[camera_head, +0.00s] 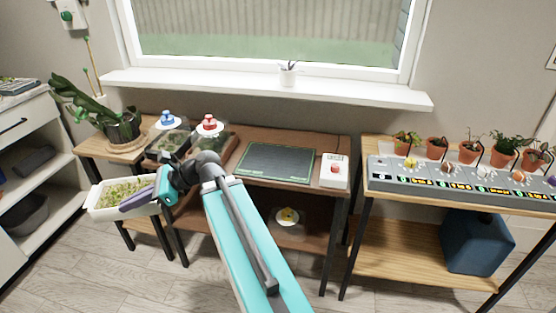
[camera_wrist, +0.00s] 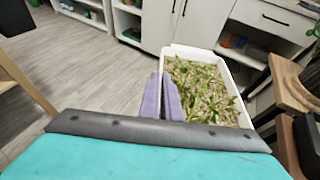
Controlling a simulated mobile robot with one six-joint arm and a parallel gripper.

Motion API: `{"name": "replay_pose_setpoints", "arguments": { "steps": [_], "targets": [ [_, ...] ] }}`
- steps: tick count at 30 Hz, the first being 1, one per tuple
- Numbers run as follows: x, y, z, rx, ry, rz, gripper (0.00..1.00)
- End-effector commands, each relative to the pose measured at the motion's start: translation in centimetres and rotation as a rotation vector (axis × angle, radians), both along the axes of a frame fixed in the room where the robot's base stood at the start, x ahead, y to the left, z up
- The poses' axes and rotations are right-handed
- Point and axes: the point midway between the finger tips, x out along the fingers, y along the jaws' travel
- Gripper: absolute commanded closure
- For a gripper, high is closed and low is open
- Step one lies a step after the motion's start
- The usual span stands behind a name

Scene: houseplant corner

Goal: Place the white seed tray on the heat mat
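The white seed tray (camera_head: 96,196), full of green seedlings, is at the left in the head view, in front of the low left table and above the floor. It also shows in the wrist view (camera_wrist: 245,118). My gripper (camera_head: 138,199) has purple fingers, close together at the tray's near side wall in the wrist view (camera_wrist: 165,100). They appear shut on that wall, though the contact is partly hidden. The heat mat (camera_head: 276,164), dark with a green border, lies flat and bare on the middle brown table, to the right of my gripper.
Two clear-lidded trays with a blue knob (camera_head: 167,117) and a red knob (camera_head: 208,122) stand left of the mat. A white box with a red button (camera_head: 334,170) stands right of it. A potted plant (camera_head: 122,128) is on the left table. The windowsill (camera_head: 200,84) runs behind.

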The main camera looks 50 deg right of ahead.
Motion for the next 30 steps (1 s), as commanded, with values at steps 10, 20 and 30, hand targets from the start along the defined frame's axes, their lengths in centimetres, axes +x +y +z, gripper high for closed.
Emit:
{"name": "replay_pose_setpoints", "arguments": {
  "steps": [10, 20, 30],
  "targets": [
    [-3.6, -6.1, -0.4, -0.004, -0.003, 0.067, 1.0],
    [-7.2, -13.9, -0.4, -0.005, -0.006, 0.003, 1.0],
    [-11.5, -21.3, 0.2, -0.005, -0.01, -0.106, 1.0]
  ]
}}
